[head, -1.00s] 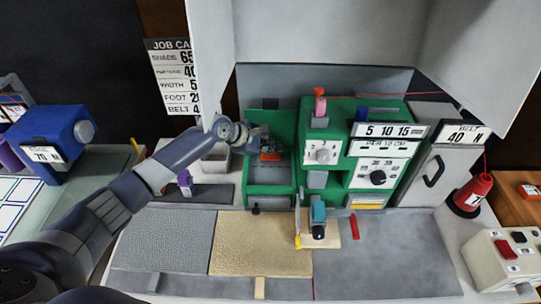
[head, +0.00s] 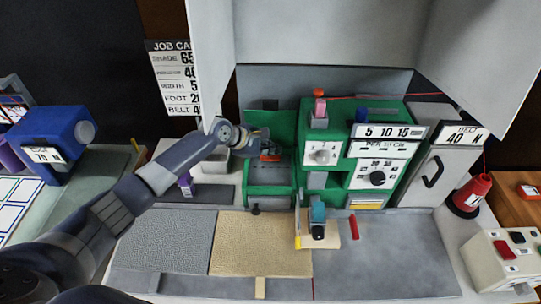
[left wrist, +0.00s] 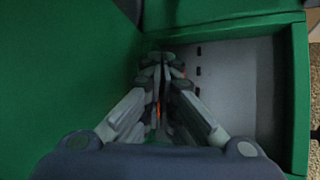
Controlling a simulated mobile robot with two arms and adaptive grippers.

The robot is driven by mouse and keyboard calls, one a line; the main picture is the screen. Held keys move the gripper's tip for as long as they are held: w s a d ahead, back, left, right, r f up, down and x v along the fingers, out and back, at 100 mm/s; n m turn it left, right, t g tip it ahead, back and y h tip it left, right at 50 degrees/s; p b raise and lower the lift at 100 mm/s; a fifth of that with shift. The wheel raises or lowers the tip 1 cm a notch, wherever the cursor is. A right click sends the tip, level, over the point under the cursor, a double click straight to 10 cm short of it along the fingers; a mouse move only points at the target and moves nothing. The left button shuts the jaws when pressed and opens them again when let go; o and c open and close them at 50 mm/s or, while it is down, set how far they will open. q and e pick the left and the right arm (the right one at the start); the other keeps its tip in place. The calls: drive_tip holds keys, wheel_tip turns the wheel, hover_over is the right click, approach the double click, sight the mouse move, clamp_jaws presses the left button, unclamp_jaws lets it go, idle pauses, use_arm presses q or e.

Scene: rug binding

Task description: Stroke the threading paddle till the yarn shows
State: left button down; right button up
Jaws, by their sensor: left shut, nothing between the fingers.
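An orange-red piece (head: 269,157), which I take to be the threading paddle, shows in the open bay of the green binding machine (head: 285,122). My left gripper (head: 266,147) is in that bay, right above the orange piece. In the left wrist view my fingers (left wrist: 161,68) are closed together and empty, pointing into the green-walled bay. Slivers of orange show beside and between them; whether they touch it cannot be told. Red yarn (head: 390,95) runs from the red cone (head: 472,194) toward the machine's top. My right gripper is out of view.
A teal-and-black sewing part (head: 318,220) stands in front of the machine over the rug pieces. A beige rug (head: 255,243) and a grey rug (head: 165,240) lie on the table. A control box (head: 500,258) stands at the right.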

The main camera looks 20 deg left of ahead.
sight(272, 158)
use_arm(q)
drive_tip(key=shift+f, duration=0.25)
idle(0.3)
drive_tip(key=shift+s+f, duration=0.1)
drive_tip(key=shift+f, duration=0.5)
idle(0.4)
drive_tip(key=shift+r, duration=0.1)
drive_tip(key=shift+r+p, duration=1.1)
drive_tip(key=shift+p, duration=0.1)
drive_tip(key=shift+r, duration=0.15)
wheel_tip(272, 158, up, 5)
drive_tip(key=p, duration=0.6)
idle(1.1)
